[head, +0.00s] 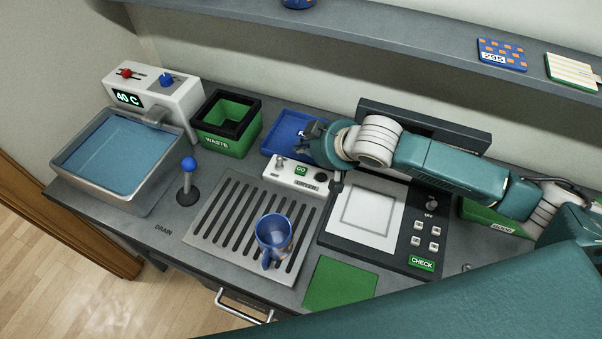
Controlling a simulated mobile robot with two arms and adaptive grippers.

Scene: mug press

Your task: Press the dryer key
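My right gripper (317,143) comes in from the right, over the front edge of the blue tray and just behind a low white box. Its fingers are small and partly hidden, so I cannot tell if they are open or shut. The white box (289,179) has a green GO label, a small pale knob at its left and a dark round part at its right. I read no dryer label on it. A blue mug (272,232) stands on the slotted drain grille (222,217). My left gripper is not in view.
The blue tray (283,128) has its lettering mostly hidden by my gripper. A dark panel (384,214) with a white plate, buttons and a CHECK label lies to the right. A blue-topped lever (188,164), a water basin (112,155) and a WASTE bin (225,142) are left.

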